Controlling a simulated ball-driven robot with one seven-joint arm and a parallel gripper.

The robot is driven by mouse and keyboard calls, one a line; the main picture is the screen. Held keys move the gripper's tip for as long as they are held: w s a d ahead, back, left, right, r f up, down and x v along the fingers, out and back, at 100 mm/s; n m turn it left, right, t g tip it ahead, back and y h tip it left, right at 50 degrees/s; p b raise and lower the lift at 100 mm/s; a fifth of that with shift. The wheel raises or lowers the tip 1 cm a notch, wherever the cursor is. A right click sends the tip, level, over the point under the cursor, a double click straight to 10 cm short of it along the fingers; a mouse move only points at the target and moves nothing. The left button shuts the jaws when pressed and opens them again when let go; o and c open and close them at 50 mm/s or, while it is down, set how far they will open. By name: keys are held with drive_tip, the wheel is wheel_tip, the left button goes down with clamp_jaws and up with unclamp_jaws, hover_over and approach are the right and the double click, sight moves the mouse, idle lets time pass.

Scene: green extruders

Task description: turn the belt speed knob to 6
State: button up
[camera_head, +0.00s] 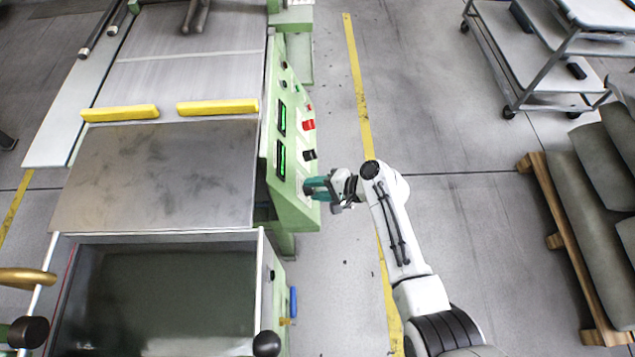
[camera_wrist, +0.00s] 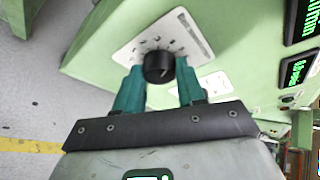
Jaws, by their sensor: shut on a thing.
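The black round knob (camera_wrist: 157,67) sits on a white dial plate (camera_wrist: 188,32) with small marks around it, on the pale green control panel (camera_head: 290,185). My gripper (camera_head: 312,188) reaches the panel's near end from the right in the head view. In the wrist view its two teal fingers (camera_wrist: 160,65) are shut on the knob, one on each side. The knob's pointer and the numbers on the dial are too small to read. In the head view the knob is hidden by the fingers.
Green displays (camera_head: 282,119) and red (camera_head: 308,125) and black (camera_head: 309,155) switches line the panel beyond the gripper. An open tank (camera_head: 150,300) lies at the left front. A pallet of grey rolls (camera_head: 555,200) and a cart (camera_head: 515,55) stand right. Floor between is clear.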

drive_tip(key=m, duration=0.1)
drive_tip(key=m+g+p, duration=0.1)
drive_tip(key=m, duration=0.1)
drive_tip(key=m+g+h+p, duration=0.1)
drive_tip(key=shift+w+r, duration=0.15)
drive_tip(key=shift+w, duration=0.1)
drive_tip(key=m+g+b, duration=0.1)
drive_tip(key=m+g, duration=0.1)
drive_tip(key=m, duration=0.2)
drive_tip(key=shift+w, duration=0.15)
idle(0.4)
drive_tip(key=o, duration=1)
drive_tip(key=shift+o, duration=0.2)
drive_tip(key=p+v, duration=0.3)
drive_tip(key=v, duration=0.7)
drive_tip(key=shift+d+r, duration=0.2)
drive_tip(key=shift+r, duration=0.1)
drive_tip(key=shift+w, duration=0.15)
